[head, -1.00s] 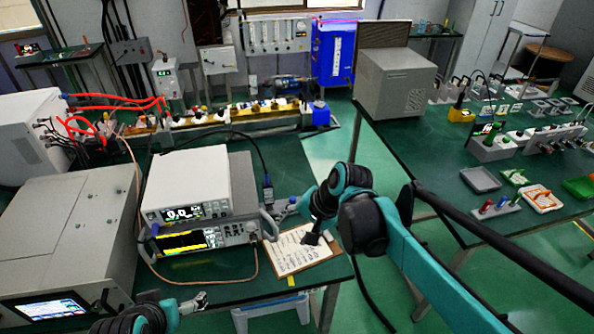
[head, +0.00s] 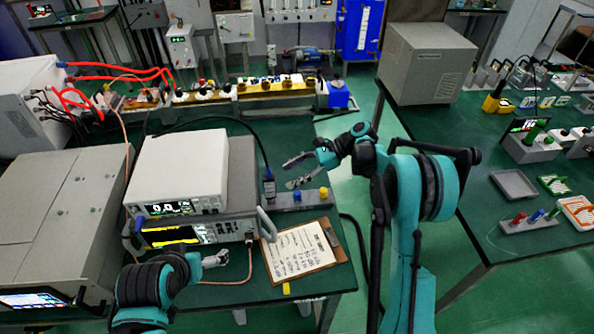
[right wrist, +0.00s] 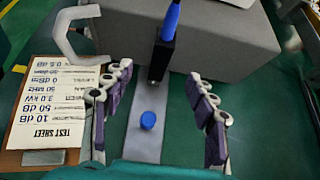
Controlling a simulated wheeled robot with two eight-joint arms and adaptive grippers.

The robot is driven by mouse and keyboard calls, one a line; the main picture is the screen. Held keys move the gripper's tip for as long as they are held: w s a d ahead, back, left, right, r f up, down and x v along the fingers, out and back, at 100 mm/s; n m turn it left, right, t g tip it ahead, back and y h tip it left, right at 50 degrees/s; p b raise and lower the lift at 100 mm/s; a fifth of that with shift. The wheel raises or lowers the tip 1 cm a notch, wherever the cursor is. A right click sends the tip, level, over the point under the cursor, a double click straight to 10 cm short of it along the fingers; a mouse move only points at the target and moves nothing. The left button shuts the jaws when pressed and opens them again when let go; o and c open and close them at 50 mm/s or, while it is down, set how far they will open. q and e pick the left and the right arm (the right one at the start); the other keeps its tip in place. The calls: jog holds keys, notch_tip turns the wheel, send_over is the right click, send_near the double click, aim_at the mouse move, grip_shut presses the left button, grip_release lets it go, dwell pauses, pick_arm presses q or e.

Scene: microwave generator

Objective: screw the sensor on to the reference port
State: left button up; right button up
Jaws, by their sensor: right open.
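The sensor (head: 269,187), a dark slim body with a cable rising from it, stands upright at the left end of a grey strip (head: 284,202). In the right wrist view the sensor (right wrist: 161,58) has a blue upper part and is ahead, between the lines of my fingers. My right gripper (head: 295,172) is open and empty, above and beside the strip, apart from the sensor. My left gripper (head: 218,259) is in front of the meters; its finger gap is unclear. A connector with a cable (head: 249,241) shows on the lower meter's front; I cannot tell whether it is the reference port.
Blue (head: 297,195) and yellow (head: 323,192) caps sit on the strip. Two stacked meters (head: 183,165) stand left of it. A test sheet on a clipboard (head: 303,250) lies in front. Bare green bench lies behind the strip.

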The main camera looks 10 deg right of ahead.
aim_at(271, 176)
jog(key=shift+b+x, duration=1.55)
jog(key=shift+x, duration=2.8)
grip_shut()
jog(key=shift+r, duration=0.15)
jog(key=shift+r+p, duration=1.3)
jog(key=shift+r, duration=0.75)
jog(key=shift+d+f, duration=0.1)
jog(key=shift+f, duration=0.05)
